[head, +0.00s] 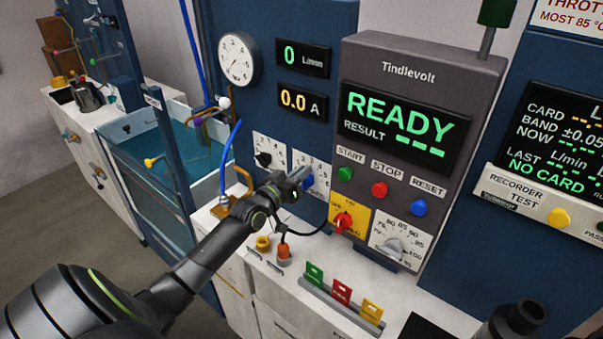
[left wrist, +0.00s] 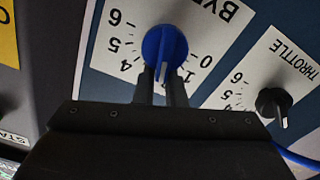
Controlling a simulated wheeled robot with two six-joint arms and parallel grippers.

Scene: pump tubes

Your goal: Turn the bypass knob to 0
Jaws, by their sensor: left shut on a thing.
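The blue bypass knob (left wrist: 165,44) sits on a white dial plate (left wrist: 215,18) numbered from 0 to 6, seen upside down in the left wrist view. Its white mark points down in that picture, toward the fingers, between the 4 and the 1. The fingers hide some numbers there. My left gripper (left wrist: 161,84) is shut on the knob's lower side. In the head view the left gripper (head: 298,182) reaches the blue knob (head: 308,183), mostly covering its dial. I do not see my right gripper.
The black throttle knob (head: 263,159) is beside the bypass dial. A red knob (head: 343,222) on a yellow plate and the start, stop and reset buttons are to the right. A cable, orange plug (head: 283,252) and colored card rack (head: 341,298) are below.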

